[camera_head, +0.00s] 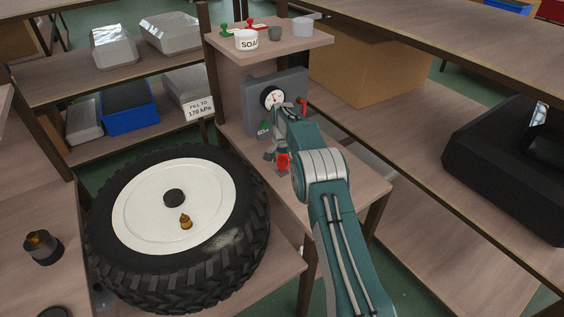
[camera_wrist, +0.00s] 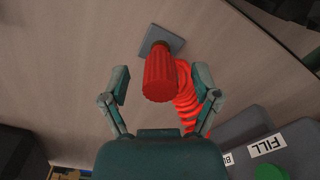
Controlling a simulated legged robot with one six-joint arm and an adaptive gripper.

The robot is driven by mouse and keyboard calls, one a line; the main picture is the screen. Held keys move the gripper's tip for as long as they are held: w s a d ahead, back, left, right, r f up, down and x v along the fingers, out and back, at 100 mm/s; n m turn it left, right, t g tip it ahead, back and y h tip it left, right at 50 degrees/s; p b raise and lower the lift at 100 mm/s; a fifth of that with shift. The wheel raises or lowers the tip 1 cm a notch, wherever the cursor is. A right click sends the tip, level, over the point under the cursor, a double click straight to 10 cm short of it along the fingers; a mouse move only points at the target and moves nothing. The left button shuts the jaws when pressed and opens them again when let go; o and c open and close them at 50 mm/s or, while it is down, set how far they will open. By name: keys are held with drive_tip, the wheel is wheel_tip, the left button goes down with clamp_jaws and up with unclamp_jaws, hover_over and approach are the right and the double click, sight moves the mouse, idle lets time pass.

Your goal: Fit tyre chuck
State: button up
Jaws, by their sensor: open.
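The red ribbed tyre chuck (camera_wrist: 159,78) stands out from a small grey plate (camera_wrist: 160,41) on the wooden surface, with a coiled red hose (camera_wrist: 186,100) beside it. My gripper (camera_wrist: 161,83) is open, with one finger on each side of the chuck and visible gaps. In the head view my gripper (camera_head: 274,154) is in front of the grey gauge panel, and the chuck (camera_head: 283,163) is partly hidden by it. The tyre (camera_head: 236,250) lies flat on its bench at the left. A brass valve stem (camera_head: 186,221) stands up from its white rim (camera_head: 150,215).
The grey panel (camera_head: 291,93) bears a round gauge (camera_head: 272,97). A shelf above it (camera_head: 285,42) holds a soap pot (camera_head: 246,40) and small items. A sign (camera_head: 199,107) reads "FILL TO 170 kPa". A brass-topped dark part (camera_head: 42,247) sits left of the tyre.

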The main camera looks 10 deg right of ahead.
wheel_tip(320, 180, up, 12)
idle(0.6)
drive_tip(key=s+r+n+t, duration=0.3)
drive_tip(key=s+r+n, duration=0.1)
drive_tip(key=s+r, duration=1.65)
drive_tip(key=s+f+n+t, duration=0.1)
drive_tip(key=s+f, duration=0.1)
drive_tip(key=s, duration=1.1)
drive_tip(key=s+f+n+t, duration=0.1)
drive_tip(key=s+f+n, duration=0.1)
drive_tip(key=s, duration=1.1)
drive_tip(key=shift+s+f+t, duration=0.25)
drive_tip(key=shift+f+t, duration=0.05)
drive_tip(key=shift+f, duration=0.5)
